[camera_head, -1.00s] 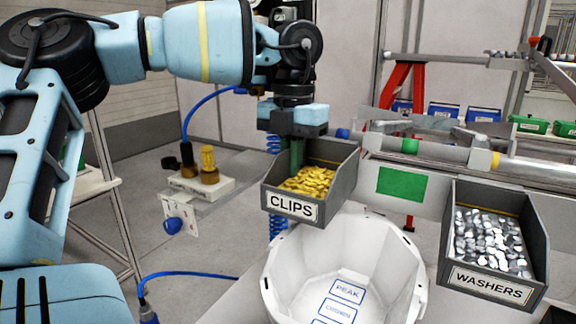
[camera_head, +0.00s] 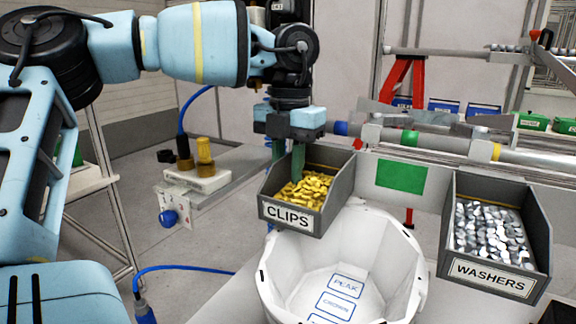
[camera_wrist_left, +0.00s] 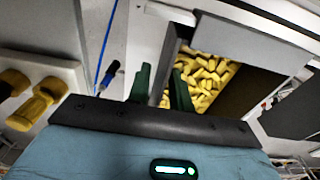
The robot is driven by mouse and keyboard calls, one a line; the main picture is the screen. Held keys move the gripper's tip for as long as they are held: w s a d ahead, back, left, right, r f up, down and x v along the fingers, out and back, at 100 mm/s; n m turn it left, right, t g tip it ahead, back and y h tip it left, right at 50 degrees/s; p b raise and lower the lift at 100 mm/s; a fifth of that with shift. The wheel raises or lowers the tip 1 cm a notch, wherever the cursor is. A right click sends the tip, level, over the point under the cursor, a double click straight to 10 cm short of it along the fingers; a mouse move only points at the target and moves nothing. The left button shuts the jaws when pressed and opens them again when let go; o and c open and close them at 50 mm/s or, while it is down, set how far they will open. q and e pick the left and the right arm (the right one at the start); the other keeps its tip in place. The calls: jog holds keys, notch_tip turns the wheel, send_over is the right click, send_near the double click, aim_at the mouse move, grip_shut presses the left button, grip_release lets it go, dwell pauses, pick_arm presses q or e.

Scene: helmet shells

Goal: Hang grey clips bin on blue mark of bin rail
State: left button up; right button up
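The grey clips bin (camera_head: 285,217), full of yellow clips, is at the left end of the bin rail (camera_head: 450,146). Its back is just below the blue mark (camera_head: 341,128). I cannot tell whether it rests on the rail. My left gripper (camera_head: 288,163) points down over the bin's left side wall, one green finger inside and one outside. It holds that wall. The left wrist view shows the fingers (camera_wrist_left: 162,92) on either side of the wall, with the clips (camera_wrist_left: 205,78) to the right. My right gripper is out of view.
The washers bin (camera_head: 492,277) hangs at the yellow mark (camera_head: 496,151). The green mark (camera_head: 409,138) between the bins is free, above a green panel (camera_head: 401,177). A white tub (camera_head: 400,250) stands below. A fixture with yellow knobs (camera_head: 198,180) is at left.

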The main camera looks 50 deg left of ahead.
pick_arm(q)
jog(key=shift+o, duration=0.6)
notch_tip(320, 180, up, 8)
jog(key=shift+w+a+f, duration=0.1)
jog(key=shift+w, duration=0.05)
jog(key=shift+f, duration=0.1)
dwell(0.4)
